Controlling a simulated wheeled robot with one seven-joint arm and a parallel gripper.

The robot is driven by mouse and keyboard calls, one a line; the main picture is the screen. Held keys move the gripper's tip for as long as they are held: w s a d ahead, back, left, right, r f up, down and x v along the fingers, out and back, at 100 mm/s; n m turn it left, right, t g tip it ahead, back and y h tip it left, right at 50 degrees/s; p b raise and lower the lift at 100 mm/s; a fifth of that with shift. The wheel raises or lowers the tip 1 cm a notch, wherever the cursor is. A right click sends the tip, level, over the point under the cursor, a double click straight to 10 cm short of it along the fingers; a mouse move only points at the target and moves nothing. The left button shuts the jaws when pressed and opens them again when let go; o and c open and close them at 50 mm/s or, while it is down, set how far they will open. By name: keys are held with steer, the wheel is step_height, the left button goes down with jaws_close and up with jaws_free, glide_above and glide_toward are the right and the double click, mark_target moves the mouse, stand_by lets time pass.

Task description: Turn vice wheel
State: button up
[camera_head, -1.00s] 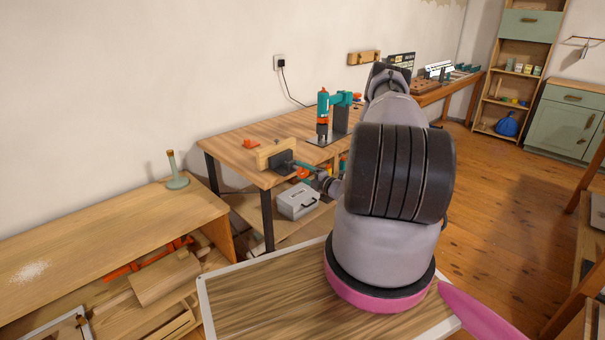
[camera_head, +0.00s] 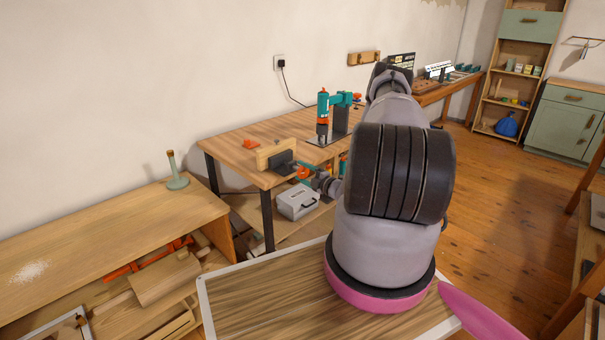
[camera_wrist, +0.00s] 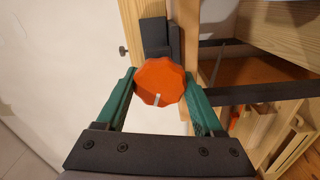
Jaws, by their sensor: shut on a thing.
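The orange vice wheel (camera_wrist: 159,84), a many-sided knob with a pale mark low on its face, sits between the green fingers of my gripper (camera_wrist: 160,76) in the wrist view. The fingers are shut on its left and right sides. In the head view the wheel (camera_head: 303,172) shows as a small orange patch, and my gripper (camera_head: 307,171) reaches it at the bench's front edge. The vice has a dark body (camera_head: 282,159) and a pale wooden jaw (camera_head: 270,153). My own arm covers much of the scene to the right.
The vice is on a wooden workbench (camera_head: 240,148). A teal and orange drill press (camera_head: 323,115) stands behind it. A grey case (camera_head: 297,202) lies on the shelf below. A low wooden bench (camera_head: 110,235) is at the left. Floor (camera_head: 490,210) is open at the right.

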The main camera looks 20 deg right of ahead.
steer(key=o, duration=1.4)
steer(key=shift+s+f, duration=0.1)
steer(key=shift+c, duration=0.2)
steer(key=shift+d, duration=0.1)
steer(key=v, duration=1)
steer(key=shift+s, duration=0.35)
steer(key=shift+d, duration=0.1)
